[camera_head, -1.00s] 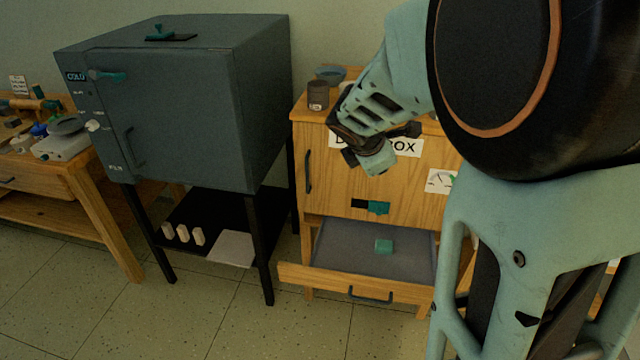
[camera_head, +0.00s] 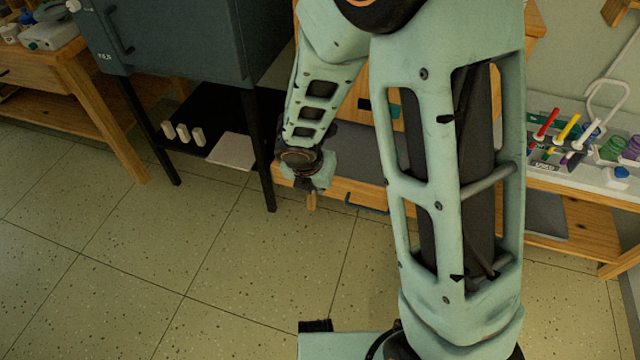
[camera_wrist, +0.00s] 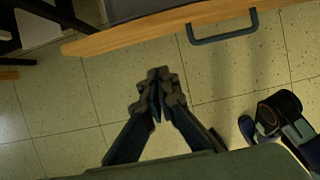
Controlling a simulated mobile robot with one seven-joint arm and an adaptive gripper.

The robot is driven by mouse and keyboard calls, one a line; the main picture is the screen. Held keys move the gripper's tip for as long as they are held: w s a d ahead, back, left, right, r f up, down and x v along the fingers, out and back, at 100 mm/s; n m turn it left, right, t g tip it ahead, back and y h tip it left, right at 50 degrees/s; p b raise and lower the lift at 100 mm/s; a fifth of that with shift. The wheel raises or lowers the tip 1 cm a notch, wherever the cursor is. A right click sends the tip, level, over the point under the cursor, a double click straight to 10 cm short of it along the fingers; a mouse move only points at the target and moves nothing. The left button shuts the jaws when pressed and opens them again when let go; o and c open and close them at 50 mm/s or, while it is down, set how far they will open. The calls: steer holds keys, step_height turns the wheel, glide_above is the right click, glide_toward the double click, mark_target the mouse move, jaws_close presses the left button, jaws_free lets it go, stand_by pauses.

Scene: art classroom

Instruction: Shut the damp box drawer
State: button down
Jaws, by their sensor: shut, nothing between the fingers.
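The damp box (camera_head: 352,106) is a wooden cabinet, largely hidden behind my arm in the head view. Its low drawer (camera_head: 345,187) stands pulled out, with a grey inside and a dark handle (camera_head: 366,206) on its wooden front. In the wrist view the drawer front (camera_wrist: 150,35) runs across the top, with the handle at upper right. My gripper (camera_wrist: 158,76) is shut and empty, its fingertips over floor tiles just outside the drawer front, apart from it in the picture. In the head view my wrist hides the fingers near the drawer's left front corner.
A dark grey cabinet (camera_head: 195,45) on black legs stands to the left, with small white blocks (camera_head: 183,132) on its lower shelf. A wooden table (camera_head: 105,100) is at far left. A bench with colored tools (camera_head: 560,128) is at right. The tiled floor in front is clear.

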steer(key=w+d+f+b, duration=0.1)
steer(key=w+d+f, duration=0.1)
steer(key=w+f, duration=0.4)
steer(key=shift+w, duration=0.15)
stand_by(0.3)
